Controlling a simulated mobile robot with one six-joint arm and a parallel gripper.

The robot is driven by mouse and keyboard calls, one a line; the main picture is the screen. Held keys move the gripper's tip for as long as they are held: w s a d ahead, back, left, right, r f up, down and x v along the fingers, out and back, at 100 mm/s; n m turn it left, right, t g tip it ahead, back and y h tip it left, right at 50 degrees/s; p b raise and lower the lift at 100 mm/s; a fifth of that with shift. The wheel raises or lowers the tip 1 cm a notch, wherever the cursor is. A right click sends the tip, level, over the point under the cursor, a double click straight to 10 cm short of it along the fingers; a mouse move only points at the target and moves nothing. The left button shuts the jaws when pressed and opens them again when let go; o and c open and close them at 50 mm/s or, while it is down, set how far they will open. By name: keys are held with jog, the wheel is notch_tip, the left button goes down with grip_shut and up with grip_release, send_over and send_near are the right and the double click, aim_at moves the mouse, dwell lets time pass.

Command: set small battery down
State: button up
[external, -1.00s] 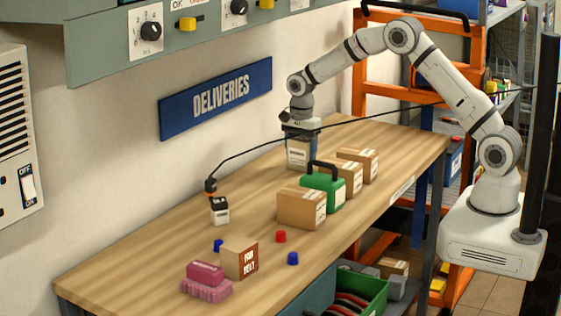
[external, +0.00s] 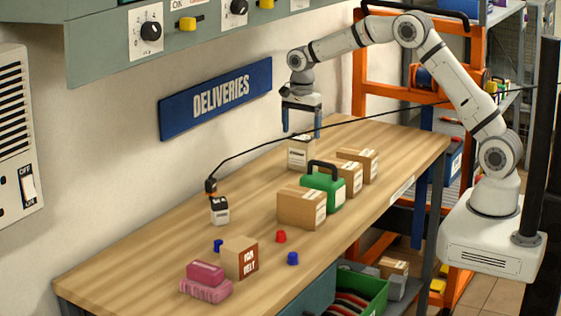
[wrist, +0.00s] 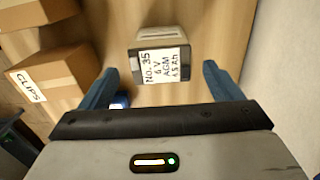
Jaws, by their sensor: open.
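The small battery (external: 300,155) stands upright on the wooden bench, near the wall and below my gripper. In the wrist view the battery (wrist: 163,62) is pale with a dark band and a white label reading "No. 35 6 V AGM 4.5 Ah". My gripper (external: 302,132) is open and empty. Its two blue fingers point down just above the battery, clear of it. In the wrist view the fingers are spread to either side, with the battery beyond their tips.
Cardboard boxes (external: 301,208) and a green case (external: 322,190) stand to the battery's front and right. Another small battery (external: 219,211) has a black cable above it. Bare bench (external: 150,255) lies along the wall.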

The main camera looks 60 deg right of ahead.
notch_tip(320, 180, up, 5)
jog(key=shift+f, duration=0.15)
jog(key=s+a+r+n+t, duration=0.1)
jog(key=s+r+n, duration=0.4)
jog(key=s, duration=0.5)
jog(key=s+r+n+t, duration=0.1)
jog(key=s+r+n, duration=0.3)
jog(key=s, duration=0.6)
jog(key=s+f+n, duration=0.1)
jog(key=s+n, duration=0.3)
jog(key=s, duration=0.5)
jog(key=s+f+n+t, duration=0.1)
jog(key=s+f+n, duration=0.1)
jog(key=s+n, duration=0.3)
jog(key=s+a, duration=0.1)
jog(key=s, duration=0.3)
jog(key=shift+f, duration=0.3)
